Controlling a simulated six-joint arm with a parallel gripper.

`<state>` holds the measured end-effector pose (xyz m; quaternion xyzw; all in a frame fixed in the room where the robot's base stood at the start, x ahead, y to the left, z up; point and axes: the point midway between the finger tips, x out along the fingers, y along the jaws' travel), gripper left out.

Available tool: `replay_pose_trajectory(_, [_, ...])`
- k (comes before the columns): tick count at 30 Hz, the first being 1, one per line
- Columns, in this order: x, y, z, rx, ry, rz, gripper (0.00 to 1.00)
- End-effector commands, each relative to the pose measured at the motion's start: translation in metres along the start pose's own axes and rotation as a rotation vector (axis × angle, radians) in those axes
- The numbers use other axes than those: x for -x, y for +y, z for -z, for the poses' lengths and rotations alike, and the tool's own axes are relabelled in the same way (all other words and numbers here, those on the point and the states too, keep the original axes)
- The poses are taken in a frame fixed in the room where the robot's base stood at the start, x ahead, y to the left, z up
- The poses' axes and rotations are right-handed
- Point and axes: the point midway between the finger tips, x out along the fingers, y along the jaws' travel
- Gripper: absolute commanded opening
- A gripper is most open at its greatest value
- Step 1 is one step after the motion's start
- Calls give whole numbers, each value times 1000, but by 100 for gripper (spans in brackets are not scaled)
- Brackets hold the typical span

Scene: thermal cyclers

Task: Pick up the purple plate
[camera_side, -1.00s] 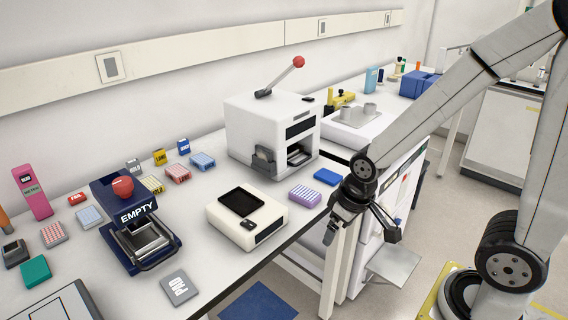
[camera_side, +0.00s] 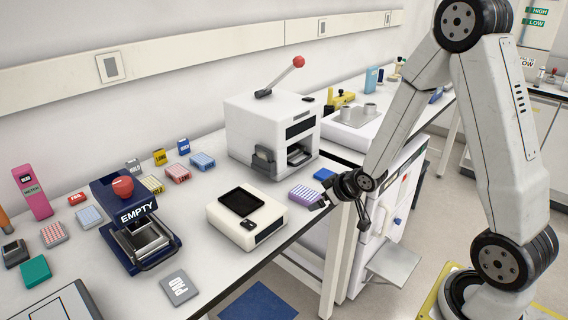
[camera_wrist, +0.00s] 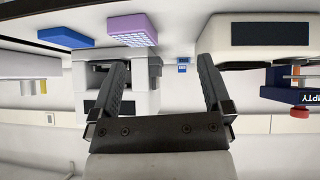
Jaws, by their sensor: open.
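The purple plate (camera_side: 303,193) lies flat on the bench near its front edge, between the cream device and a blue block. It also shows in the wrist view (camera_wrist: 132,30), where its gridded face is seen and the picture appears upside down. My gripper (camera_side: 342,213) is open and empty at the bench's front edge, just right of the plate. One finger is close to the plate's right end in the side view; I cannot tell if it touches. In the wrist view the plate is beyond the open fingers (camera_wrist: 163,66), towards the upper left.
The blue block (camera_side: 325,174) lies right behind the plate. A cream device with a dark screen (camera_side: 247,215) stands to the left. A white machine with a red-knobbed lever (camera_side: 270,130) stands behind. A navy press marked EMPTY (camera_side: 136,222) is further left.

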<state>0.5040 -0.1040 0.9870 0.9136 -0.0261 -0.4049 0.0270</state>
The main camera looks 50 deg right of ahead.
Motion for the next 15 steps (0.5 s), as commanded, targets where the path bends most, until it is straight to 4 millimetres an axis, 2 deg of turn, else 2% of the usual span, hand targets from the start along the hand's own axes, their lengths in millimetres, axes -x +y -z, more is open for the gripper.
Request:
replay_pose_trajectory(6, [-26,28,-1,-18,167,24,100])
replay_pose_trajectory(15, [-37,45,-3,-38,318,60,100])
